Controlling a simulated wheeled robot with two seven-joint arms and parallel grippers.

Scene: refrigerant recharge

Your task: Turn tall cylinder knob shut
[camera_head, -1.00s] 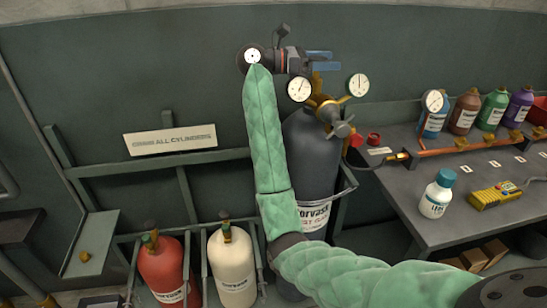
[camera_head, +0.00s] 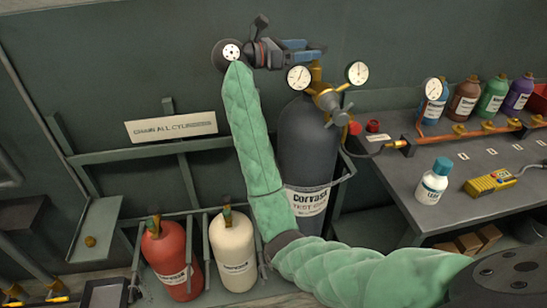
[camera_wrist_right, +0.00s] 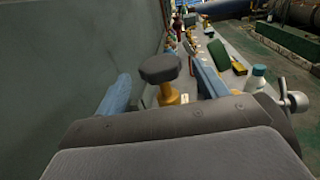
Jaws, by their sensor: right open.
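The tall cylinder (camera_head: 308,150) is dark grey with a white Corvask label. It stands upright against the wall frame, with brass fittings and two gauges on top. My right gripper (camera_head: 322,50) is above the cylinder's top, its blue fingers level and pointing right. It hides the knob in the head view. In the right wrist view the dark round knob (camera_wrist_right: 160,69) sits on a brass stem between the spread fingers, with gaps seen at its sides. I cannot tell whether either finger touches it. My left gripper is not in view.
A red cylinder (camera_head: 168,258) and a cream cylinder (camera_head: 233,252) stand in the rack at lower left. The workbench (camera_head: 405,205) at right holds a white bottle (camera_head: 431,183), a yellow meter (camera_head: 490,184) and several coloured bottles. A wall sign (camera_head: 170,127) hangs left of my right arm.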

